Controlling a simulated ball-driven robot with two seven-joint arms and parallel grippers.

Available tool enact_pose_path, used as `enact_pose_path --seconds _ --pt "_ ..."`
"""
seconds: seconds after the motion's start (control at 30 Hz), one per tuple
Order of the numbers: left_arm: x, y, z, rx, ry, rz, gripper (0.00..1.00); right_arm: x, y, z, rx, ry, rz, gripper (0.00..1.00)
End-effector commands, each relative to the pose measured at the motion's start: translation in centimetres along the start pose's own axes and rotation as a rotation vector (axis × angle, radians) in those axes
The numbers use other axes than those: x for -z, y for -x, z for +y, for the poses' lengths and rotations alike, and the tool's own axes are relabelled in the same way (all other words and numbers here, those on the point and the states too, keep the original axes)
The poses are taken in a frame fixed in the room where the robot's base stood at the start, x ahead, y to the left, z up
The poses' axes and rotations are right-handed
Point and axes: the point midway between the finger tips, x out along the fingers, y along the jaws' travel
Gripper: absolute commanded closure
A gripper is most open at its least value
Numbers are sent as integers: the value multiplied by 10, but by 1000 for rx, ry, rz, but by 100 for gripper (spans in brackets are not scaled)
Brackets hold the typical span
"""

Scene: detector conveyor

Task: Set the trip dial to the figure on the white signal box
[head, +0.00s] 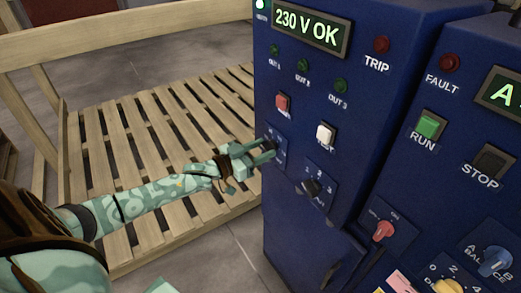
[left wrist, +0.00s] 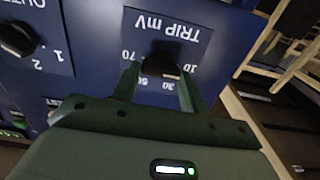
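The trip dial is a black knob (left wrist: 160,64) on a blue plate marked TRIP mV, upside down in the left wrist view. Figures 10, 30 and 70 show around it; others are partly hidden by my fingers. My left gripper (left wrist: 159,80) has its fingers apart, one on each side of the knob; I cannot tell whether they touch it. In the head view my left gripper (head: 268,151) is at the dial's plate (head: 280,145), and the knob is mostly hidden. The knob's pointer is not clear. No white signal box shows. My right gripper is not in view.
The blue cabinet has a 230 V OK display (head: 310,30), a red button (head: 283,104), a white button (head: 325,136) and a black selector (head: 312,187) near the dial. A second blue cabinet stands right.

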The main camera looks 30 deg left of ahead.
Motion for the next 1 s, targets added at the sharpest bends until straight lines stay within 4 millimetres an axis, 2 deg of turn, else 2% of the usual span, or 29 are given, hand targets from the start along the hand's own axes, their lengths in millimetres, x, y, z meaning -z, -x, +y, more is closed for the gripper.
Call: enact_pose_path --seconds 0.27,0.47,1.0 --pt "0 0 0 1 -23 0 79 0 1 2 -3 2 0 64" --pt "1 0 0 1 -110 0 79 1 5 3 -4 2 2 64" --pt "0 0 2 1 -592 0 79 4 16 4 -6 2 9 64"
